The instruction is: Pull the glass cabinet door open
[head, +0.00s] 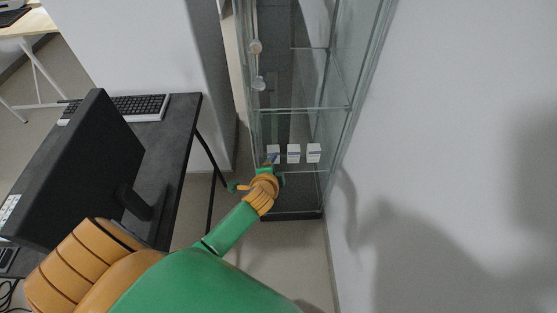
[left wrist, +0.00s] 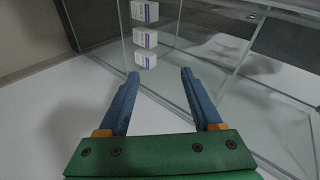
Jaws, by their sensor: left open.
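The glass cabinet (head: 304,109) stands upright against the wall, with clear panes and glass shelves. Its door looks closed, though the clear panes make this hard to tell. My left gripper (head: 271,160) is in front of the lower cabinet. In the left wrist view its blue fingers (left wrist: 159,74) are spread with nothing between them, and glass panes lie beyond. No knob shows in that view. My right gripper is out of view.
Small white boxes (head: 293,153) stand in a row inside the cabinet; they also show in the left wrist view (left wrist: 145,38). A dark desk (head: 180,130) with a monitor (head: 85,165) and keyboard (head: 140,107) is at left. A bare white wall (head: 450,120) is at right.

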